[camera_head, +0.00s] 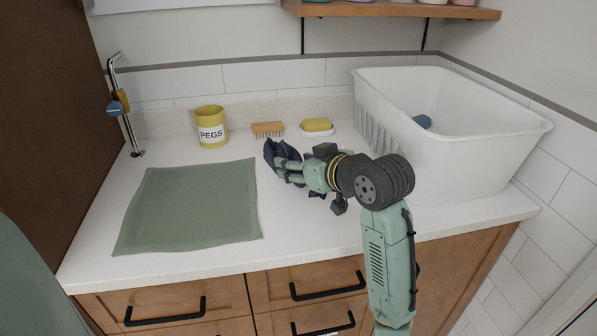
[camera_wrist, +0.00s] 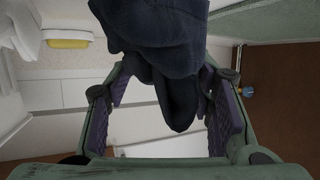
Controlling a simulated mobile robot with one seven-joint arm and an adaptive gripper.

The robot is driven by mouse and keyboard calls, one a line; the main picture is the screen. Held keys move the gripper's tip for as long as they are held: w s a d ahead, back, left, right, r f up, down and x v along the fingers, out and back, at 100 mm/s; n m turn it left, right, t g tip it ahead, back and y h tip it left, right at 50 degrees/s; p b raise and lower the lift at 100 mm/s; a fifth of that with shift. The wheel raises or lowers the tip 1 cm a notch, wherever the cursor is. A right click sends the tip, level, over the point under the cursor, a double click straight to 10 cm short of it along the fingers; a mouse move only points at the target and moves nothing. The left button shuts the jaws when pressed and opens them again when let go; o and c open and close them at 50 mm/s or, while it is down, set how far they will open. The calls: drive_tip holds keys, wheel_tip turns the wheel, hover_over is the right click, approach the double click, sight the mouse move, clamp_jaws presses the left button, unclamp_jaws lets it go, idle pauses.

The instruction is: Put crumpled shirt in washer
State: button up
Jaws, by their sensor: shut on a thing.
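The crumpled shirt (camera_head: 284,151) is a dark navy bundle at the fingers of my gripper (camera_head: 281,168), over the middle of the white counter in the head view. In the wrist view the shirt (camera_wrist: 165,40) fills the top middle, with a fold hanging down between the fingers of my gripper (camera_wrist: 165,95). My gripper is shut on the shirt. Part of the shirt is hidden behind the gripper in the head view. In the head view I cannot tell whether it touches the counter. No washer shows in either view.
A green cloth (camera_head: 190,208) lies flat at left on the counter (camera_head: 200,264). A yellow pegs pot (camera_head: 211,128), brush (camera_head: 267,129) and soap dish (camera_head: 317,131) stand behind. A large white tub (camera_head: 465,145) holding something blue (camera_head: 423,121) is at right. A tap (camera_head: 124,105) stands far left.

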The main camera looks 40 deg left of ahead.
drive_tip(key=shift+f+p, duration=0.35)
drive_tip(key=shift+f, duration=1.25)
drive_tip(key=shift+f, duration=0.2)
drive_tip(key=o, duration=1.2)
drive_tip(key=shift+o, duration=0.2)
